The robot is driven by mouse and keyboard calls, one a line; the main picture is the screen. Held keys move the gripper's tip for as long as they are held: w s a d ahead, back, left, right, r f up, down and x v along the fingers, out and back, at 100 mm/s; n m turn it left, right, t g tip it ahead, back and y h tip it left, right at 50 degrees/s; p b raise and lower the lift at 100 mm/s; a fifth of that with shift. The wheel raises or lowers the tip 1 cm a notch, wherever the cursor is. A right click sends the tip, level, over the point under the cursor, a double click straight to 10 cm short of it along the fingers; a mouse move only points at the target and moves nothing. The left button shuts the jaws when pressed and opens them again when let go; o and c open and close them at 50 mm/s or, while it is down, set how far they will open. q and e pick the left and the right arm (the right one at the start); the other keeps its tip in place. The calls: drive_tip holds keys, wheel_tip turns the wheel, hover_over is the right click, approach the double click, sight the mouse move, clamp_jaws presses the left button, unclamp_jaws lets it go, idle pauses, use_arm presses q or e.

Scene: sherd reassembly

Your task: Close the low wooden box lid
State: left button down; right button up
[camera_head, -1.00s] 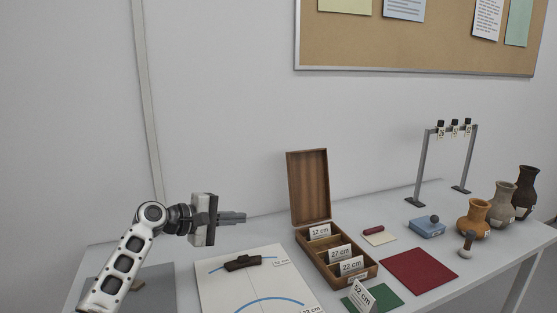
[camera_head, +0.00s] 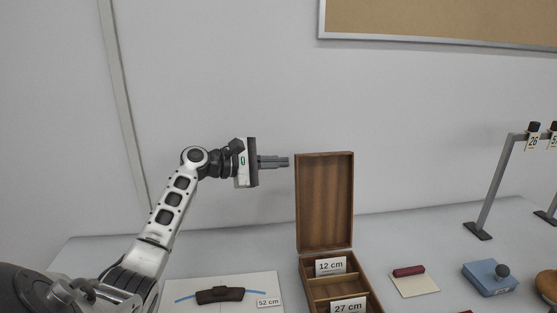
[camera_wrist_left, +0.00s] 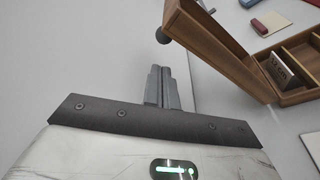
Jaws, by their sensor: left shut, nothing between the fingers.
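The low wooden box (camera_head: 318,290) stands on the table with its lid (camera_head: 325,203) open and upright at the back edge. The box and the tilted lid (camera_wrist_left: 222,45) also show at the upper right of the left wrist view. My left gripper (camera_head: 288,162) is shut and empty, pointing right, just left of the lid's upper edge and apart from it in the head view. Its closed fingers (camera_wrist_left: 161,88) show in the wrist view, with the lid beyond and to the right. My right gripper is not in view.
Inside the box are cards marked 12 cm (camera_head: 330,267) and 27 cm (camera_head: 348,306). A white sheet (camera_head: 185,289) with a dark sherd (camera_head: 220,295) lies left of it.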

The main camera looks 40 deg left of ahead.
sight(303, 162)
use_arm(q)
drive_tip(key=x, duration=0.6)
drive_tip(key=shift+w+d+f, duration=0.1)
drive_tip(key=shift+w+d, duration=0.05)
drive_tip(key=shift+w, duration=0.1)
drive_tip(key=shift+d, duration=0.1)
